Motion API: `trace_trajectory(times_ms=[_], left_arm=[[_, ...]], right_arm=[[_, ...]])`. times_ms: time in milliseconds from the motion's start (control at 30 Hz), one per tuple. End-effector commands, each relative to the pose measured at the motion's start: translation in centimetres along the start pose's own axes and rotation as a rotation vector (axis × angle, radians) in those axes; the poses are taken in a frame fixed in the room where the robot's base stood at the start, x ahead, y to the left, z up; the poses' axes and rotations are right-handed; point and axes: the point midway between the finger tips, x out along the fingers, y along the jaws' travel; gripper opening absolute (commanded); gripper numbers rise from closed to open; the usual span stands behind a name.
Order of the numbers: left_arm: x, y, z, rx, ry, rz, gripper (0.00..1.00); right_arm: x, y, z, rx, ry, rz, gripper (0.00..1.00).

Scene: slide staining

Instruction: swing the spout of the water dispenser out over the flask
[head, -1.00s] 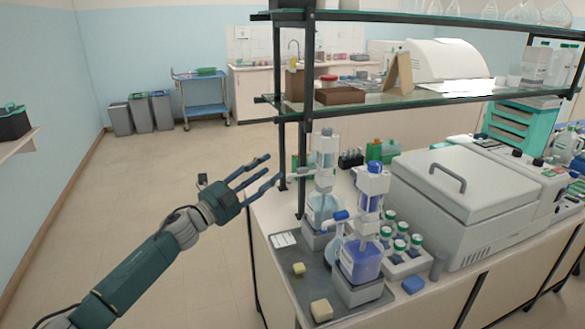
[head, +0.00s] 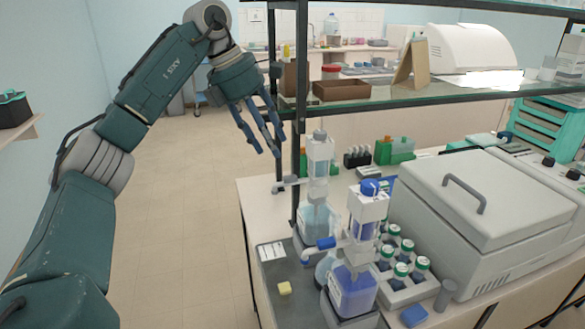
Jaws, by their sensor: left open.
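Two bottle-top dispensers stand on the bench. The rear one, the likely water dispenser (head: 319,165), has a clear upper body and a pale-blue bottle; its thin spout (head: 290,183) points left. The front dispenser (head: 367,205) has a blue cap and a violet-blue bottle; a blue-tipped arm (head: 322,243) reaches left from it. A round glass flask (head: 325,268) stands below that arm, partly hidden by the front dispenser. My left gripper (head: 267,146) is open and empty, fingers pointing down, above and left of the rear spout, apart from it. My right gripper is not in view.
A shelf post (head: 302,110) rises close behind the rear dispenser, and a glass shelf (head: 430,90) overhangs the bench. A rack of capped bottles (head: 405,292) and a grey lidded machine (head: 480,215) stand to the right. The floor left is clear.

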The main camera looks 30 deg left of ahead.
Motion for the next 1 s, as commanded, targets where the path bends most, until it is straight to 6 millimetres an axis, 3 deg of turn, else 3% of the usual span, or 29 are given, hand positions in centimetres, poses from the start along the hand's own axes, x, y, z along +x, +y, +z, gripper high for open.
trace_trajectory(times_ms=[167, 500, 700, 1000], left_arm=[[0.6, 0.2, -0.4, -0.002, 0.016, 0.011, 0.42], [6.7, 0.2, -0.3, -0.002, 0.014, 0.008, 0.42], [9.3, 0.2, -0.3, -0.002, 0.011, 0.01, 0.42], [10.3, 0.3, -0.3, -0.002, 0.008, 0.011, 0.42]], right_arm=[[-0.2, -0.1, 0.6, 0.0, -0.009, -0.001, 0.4], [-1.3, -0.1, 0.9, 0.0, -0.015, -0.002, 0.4], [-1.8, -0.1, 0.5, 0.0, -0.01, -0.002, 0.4], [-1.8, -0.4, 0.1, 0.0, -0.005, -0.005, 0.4]])
